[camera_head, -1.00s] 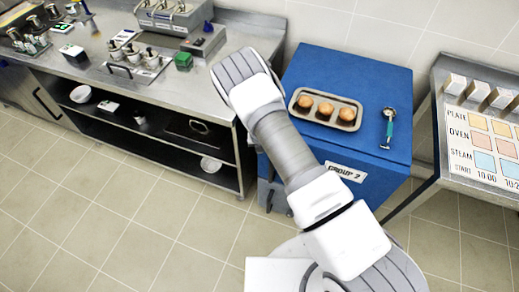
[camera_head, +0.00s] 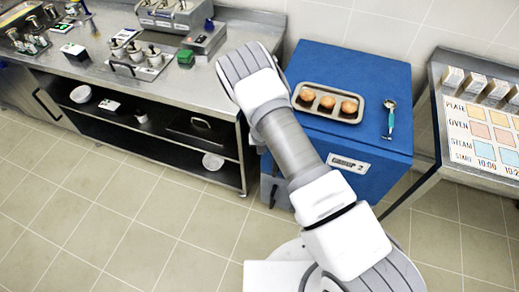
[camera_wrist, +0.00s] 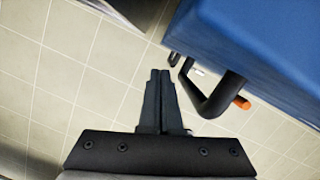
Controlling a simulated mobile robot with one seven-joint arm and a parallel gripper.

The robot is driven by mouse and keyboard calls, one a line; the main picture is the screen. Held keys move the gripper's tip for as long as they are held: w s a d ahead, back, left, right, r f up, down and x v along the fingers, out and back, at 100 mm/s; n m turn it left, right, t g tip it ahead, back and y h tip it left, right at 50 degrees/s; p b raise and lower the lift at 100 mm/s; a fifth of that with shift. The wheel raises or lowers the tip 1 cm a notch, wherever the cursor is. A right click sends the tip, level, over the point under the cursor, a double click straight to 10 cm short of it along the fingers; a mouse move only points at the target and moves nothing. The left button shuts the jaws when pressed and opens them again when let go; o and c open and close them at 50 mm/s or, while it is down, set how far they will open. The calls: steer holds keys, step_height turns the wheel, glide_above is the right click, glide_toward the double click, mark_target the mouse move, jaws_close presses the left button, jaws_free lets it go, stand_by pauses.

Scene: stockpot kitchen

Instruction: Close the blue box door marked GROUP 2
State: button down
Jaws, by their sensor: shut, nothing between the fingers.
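The blue box (camera_head: 365,75) stands in the middle right of the head view, with a white GROUP 2 label (camera_head: 348,163) on its front. My arm covers much of the front's left part, so I cannot tell how far the door stands open. In the wrist view, the blue box (camera_wrist: 255,45) fills the upper right, with a black bent handle (camera_wrist: 215,102) below its edge. My gripper (camera_wrist: 160,75) is shut and empty, to the left of the handle and apart from it, over the floor. In the head view my gripper cannot be made out clearly.
A tray (camera_head: 301,86) with three brown round items and a small teal-handled tool (camera_head: 390,120) lie on the box. A steel counter (camera_head: 85,55) with open shelves stands left. A steel table with a colored chart (camera_head: 490,135) stands right. The tiled floor in front (camera_head: 130,220) is clear.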

steer(key=a+v, duration=0.1)
steer(key=v, duration=0.9)
steer(key=shift+s+p, duration=0.4)
steer(key=shift+p, duration=0.05)
steer(key=shift+a, duration=0.15)
steer(key=s+d+r+n+y, duration=0.1)
steer(key=s+r+n+y, duration=0.15)
steer(key=r+n, duration=0.9)
steer(key=s+d+r+n+y, duration=0.1)
steer(key=s+r+n, duration=0.3)
steer(key=r, duration=1.4)
steer(key=s+d+r+n+t+h, duration=0.1)
steer(key=s+d+r+n+h, duration=0.1)
steer(key=s+d+r+n, duration=0.4)
steer(key=s+d+r+n+t+h, duration=0.1)
steer(key=s+d+r+n, duration=0.5)
steer(key=s+n, duration=0.8)
steer(key=shift+s+d+t+h, duration=0.2)
steer(key=shift+d+t+h, duration=0.15)
steer(key=shift+t, duration=0.15)
